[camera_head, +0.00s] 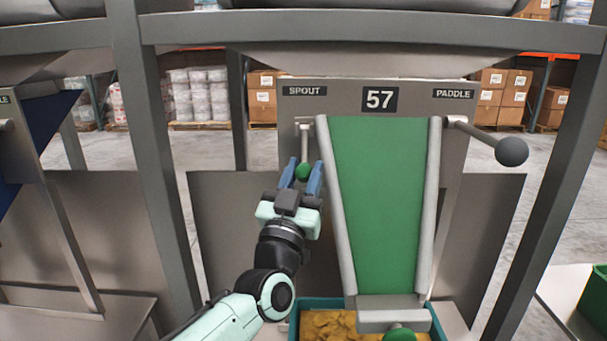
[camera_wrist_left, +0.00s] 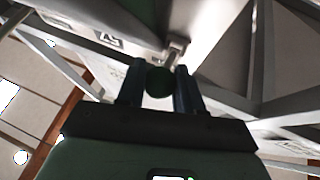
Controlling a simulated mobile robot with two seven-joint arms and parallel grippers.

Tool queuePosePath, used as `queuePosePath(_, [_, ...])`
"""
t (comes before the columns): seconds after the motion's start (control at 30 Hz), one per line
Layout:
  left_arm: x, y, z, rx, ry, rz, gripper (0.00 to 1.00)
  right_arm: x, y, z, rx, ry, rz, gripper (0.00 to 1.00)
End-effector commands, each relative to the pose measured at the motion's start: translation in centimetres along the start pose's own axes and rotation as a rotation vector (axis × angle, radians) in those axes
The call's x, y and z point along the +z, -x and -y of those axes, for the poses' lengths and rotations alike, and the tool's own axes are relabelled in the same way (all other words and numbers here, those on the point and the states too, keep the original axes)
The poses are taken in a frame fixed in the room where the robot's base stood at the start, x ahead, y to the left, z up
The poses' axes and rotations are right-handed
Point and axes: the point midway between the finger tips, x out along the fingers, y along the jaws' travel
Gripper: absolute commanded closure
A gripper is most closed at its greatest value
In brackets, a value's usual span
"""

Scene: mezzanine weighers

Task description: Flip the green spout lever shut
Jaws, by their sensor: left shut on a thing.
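The spout lever is a grey rod with a green ball knob (camera_head: 303,172), hanging down below the SPOUT label at the left of station 57. My left gripper (camera_head: 302,176) is shut on the green knob, with a blue finger on each side of it. In the left wrist view the knob (camera_wrist_left: 159,82) sits dark between the fingertips, with the rod rising above it. The green chute (camera_head: 380,200) is just right of the lever. My right gripper is not in view.
A grey paddle lever with a dark ball (camera_head: 511,151) sticks out at right. A blue bin (camera_head: 436,328) holding yellow pieces stands under the chute. Grey frame posts (camera_head: 158,160) stand at both sides. A green bin (camera_head: 597,297) is at far right.

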Motion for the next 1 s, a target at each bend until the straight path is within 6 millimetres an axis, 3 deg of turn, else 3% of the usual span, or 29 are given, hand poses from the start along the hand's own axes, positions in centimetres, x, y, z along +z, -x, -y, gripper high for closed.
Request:
queuePosePath(0.03, [0.8,0.1,0.0,0.002,-0.001,0.017,1.0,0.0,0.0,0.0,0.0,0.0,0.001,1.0])
queuePosePath(0.13, [0.8,0.0,0.0,0.002,-0.001,0.017,1.0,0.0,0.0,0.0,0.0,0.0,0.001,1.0])
queuePosePath(0.17, [0.8,0.0,0.0,0.002,-0.001,0.016,0.58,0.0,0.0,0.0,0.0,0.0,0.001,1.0])
queuePosePath(0.2, [0.8,0.0,0.0,0.001,-0.001,0.016,0.45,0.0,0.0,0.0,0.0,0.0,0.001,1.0])
queuePosePath(0.23, [0.7,0.0,0.0,0.001,-0.001,0.015,0.42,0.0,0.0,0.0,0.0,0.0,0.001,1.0])
queuePosePath(0.67, [0.2,0.8,0.0,0.001,0.0,0.005,0.42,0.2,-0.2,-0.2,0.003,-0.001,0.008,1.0])
queuePosePath(1.0, [0.2,6.2,0.1,0.001,-0.001,0.007,0.42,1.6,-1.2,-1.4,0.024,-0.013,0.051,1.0])
